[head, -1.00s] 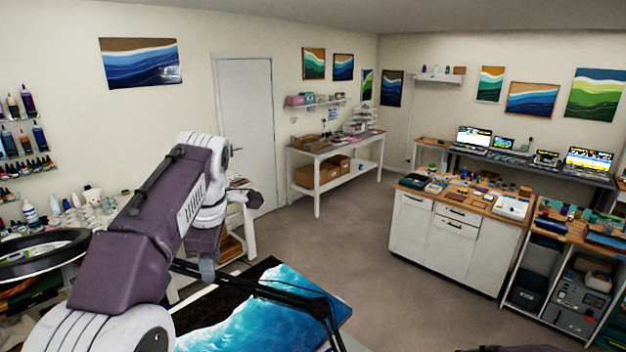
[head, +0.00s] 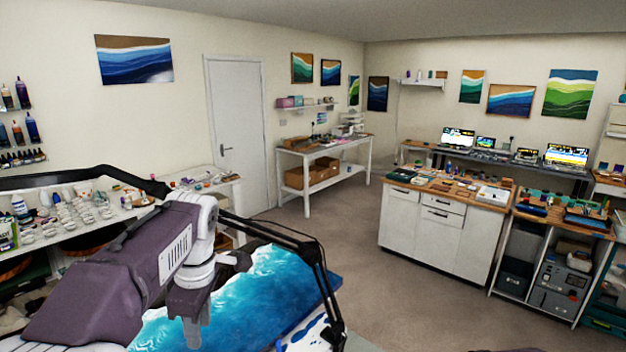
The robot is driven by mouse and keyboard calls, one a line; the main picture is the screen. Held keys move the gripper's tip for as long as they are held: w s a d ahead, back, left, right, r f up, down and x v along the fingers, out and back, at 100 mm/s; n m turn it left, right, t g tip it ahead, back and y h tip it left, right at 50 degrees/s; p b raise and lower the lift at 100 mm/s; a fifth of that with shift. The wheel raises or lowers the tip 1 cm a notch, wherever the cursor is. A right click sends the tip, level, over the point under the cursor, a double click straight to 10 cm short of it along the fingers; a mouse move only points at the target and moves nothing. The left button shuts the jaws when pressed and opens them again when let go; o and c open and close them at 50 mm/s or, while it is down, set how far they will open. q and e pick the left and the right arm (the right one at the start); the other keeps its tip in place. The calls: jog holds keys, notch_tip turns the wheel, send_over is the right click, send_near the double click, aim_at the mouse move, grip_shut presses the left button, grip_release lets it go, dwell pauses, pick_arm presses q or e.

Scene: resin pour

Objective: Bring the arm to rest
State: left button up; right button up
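My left arm comes in from the lower left, with a purple-grey link and a white wrist. My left gripper (head: 190,325) hangs below the wrist as grey prongs pointing down. It appears in front of the blue resin panel (head: 290,275), and I cannot tell how far above it is. I see nothing held, and the gap between the fingers is not clear. My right gripper is not in view.
A black boom (head: 285,238) crosses over the panel. A white bench (head: 130,212) with several small cups and bottles runs along the left wall. A white cabinet (head: 425,235) stands at right. The brown floor (head: 345,235) between is clear.

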pick_arm(q)
jog(key=s+d+f+m+b, duration=0.1)
jog(key=f+m, duration=0.4)
jog(key=f, duration=0.5)
jog(key=s+d+f+m+h+b, duration=0.1)
jog(key=s+f+m+b, duration=0.3)
jog(key=f, duration=0.7)
jog(key=s+d+f+m+b, duration=0.1)
jog(key=s+f+m+b, duration=0.1)
jog(key=s+f+m, duration=0.3)
notch_tip(320, 180, down, 6)
jog(key=m, duration=0.3)
jog(key=shift+s+d+r+h, duration=0.15)
jog(key=shift+d+r+h, duration=0.1)
jog(key=shift+h, duration=0.15)
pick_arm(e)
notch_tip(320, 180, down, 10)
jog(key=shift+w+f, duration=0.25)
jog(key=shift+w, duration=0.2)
pick_arm(q)
jog(key=shift+s+r, duration=0.1)
jog(key=shift+s, duration=0.1)
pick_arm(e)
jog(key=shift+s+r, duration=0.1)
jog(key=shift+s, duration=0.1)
pick_arm(q)
jog(key=shift+w, duration=0.15)
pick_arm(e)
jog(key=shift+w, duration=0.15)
